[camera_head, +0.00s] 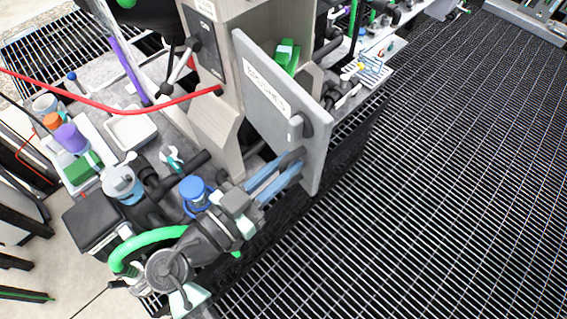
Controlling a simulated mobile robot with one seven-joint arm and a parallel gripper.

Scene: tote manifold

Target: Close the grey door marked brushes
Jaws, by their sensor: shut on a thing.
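The grey door (258,113) has a white label that reads as brushes (266,88). It stands open, swung out from the cabinet, with a small dark handle (303,126) near its free edge. My gripper (292,168) reaches up from the lower left, and its blue fingers with dark tips lie at the door's lower part, below the handle. The fingers are shut on the door, but the exact place of contact is hard to make out.
Green blocks (287,55) show behind the door. A crowded bench on the left holds a white tray (72,184) with cups and a blue-capped bottle (194,190). A red hose (120,110) crosses in front of the cabinet. The dark floor grating (440,200) at right is clear.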

